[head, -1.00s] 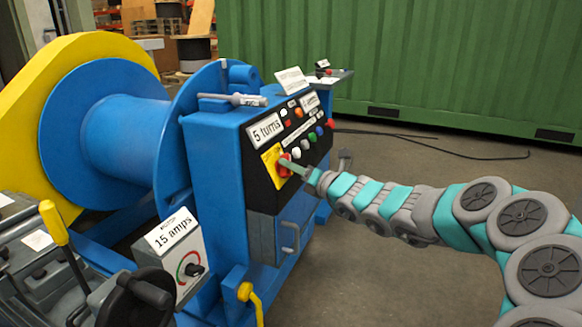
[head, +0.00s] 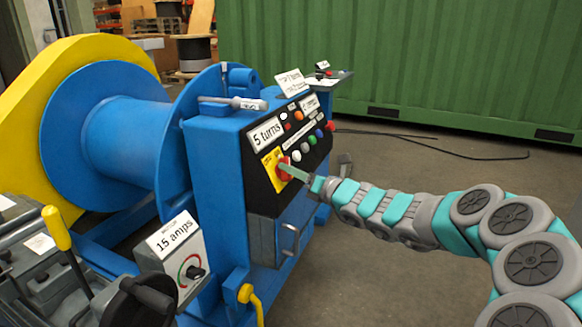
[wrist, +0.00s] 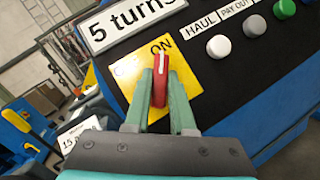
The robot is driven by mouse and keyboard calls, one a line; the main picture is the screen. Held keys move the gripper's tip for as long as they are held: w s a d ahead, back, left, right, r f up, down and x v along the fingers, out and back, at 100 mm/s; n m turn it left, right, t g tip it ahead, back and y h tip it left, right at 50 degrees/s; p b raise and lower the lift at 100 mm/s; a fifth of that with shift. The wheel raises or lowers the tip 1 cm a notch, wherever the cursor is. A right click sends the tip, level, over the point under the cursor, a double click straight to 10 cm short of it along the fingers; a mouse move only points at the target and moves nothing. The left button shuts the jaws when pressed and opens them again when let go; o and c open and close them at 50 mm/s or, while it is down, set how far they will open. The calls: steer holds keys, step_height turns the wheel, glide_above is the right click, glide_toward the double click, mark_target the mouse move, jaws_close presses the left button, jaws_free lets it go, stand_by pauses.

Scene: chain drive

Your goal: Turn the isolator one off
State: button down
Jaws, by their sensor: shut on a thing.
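The isolator is a red rotary handle (wrist: 160,85) on a yellow plate (wrist: 195,73) on the black sloping panel. In the wrist view its white line points up at the word ON. Another label to the left is partly hidden. My gripper (wrist: 160,88) has its two green fingers on either side of the handle and is shut on it. In the head view the red handle (head: 285,169) and yellow plate (head: 270,158) are partly covered by my fingers, which come in from the right.
A row of coloured buttons (head: 308,140) lies to the right of the isolator, with a "5 turns" sign (head: 266,132) above it. A "15 amps" dial box (head: 195,271) stands lower left. A grey door handle (head: 290,240) sticks out below the panel. Floor is open at right.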

steer(key=n+g+y+p, duration=0.1)
steer(key=n, duration=0.1)
steer(key=n+g+y+p, duration=0.1)
steer(key=n, duration=0.2)
steer(key=shift+w+d+f, duration=0.1)
steer(key=shift+w, duration=0.1)
steer(key=n+g+y, duration=0.1)
steer(key=n+g, duration=0.1)
steer(key=n, duration=0.1)
steer(key=n+g+y+p, duration=0.1)
steer(key=n+g, duration=0.1)
steer(key=n, duration=0.2)
steer(key=shift+f, duration=0.1)
steer(key=shift+w+n+g+p, duration=0.1)
steer(key=shift+n+g+p, duration=0.1)
steer(key=shift+n+g, duration=1.25)
steer(key=shift+n+g+p, duration=0.25)
steer(key=shift+n+g, duration=0.65)
steer(key=shift+n, duration=1.2)
steer(key=shift+w+n+g+p, duration=0.1)
steer(key=shift+n+g+p, duration=0.1)
steer(key=shift+n+g, duration=1.25)
steer(key=shift+r+n, duration=0.2)
steer(key=shift+n, duration=0.4)
steer(key=c, duration=0.8)
jaws_free()
steer(key=shift+o, duration=0.2)
steer(key=shift+d, duration=0.1)
